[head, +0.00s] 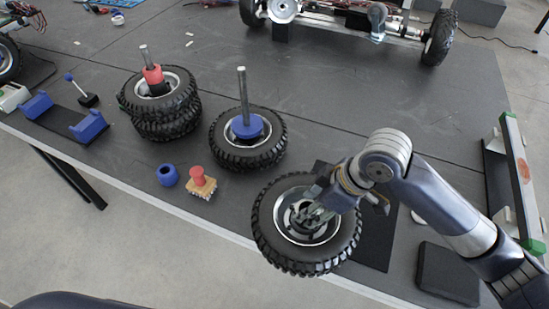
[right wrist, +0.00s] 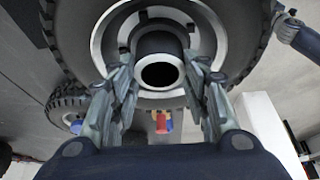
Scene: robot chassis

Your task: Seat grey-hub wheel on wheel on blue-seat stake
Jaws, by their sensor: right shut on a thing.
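The grey-hub wheel (head: 268,243) is near the table's front edge in the head view, partly overlapping that edge, and appears raised. My right gripper (head: 314,213) is shut on its hub. In the right wrist view the fingers stand on both sides of the dark hub tube (right wrist: 160,47). The blue-seat stake (head: 243,92) stands upright to the upper left of the held wheel. One wheel (head: 226,148) lies flat around it, with the blue seat (head: 247,126) showing in its middle. The held wheel is beside this stake, not over it. My left gripper is not in view.
Stacked wheels (head: 165,128) sit around a red-seat stake (head: 151,72) at the left. A blue ring (head: 168,175) and a red-handled brush (head: 201,183) lie before the wheels. A dark block (head: 447,273) and a green-white rack (head: 520,180) are at the right.

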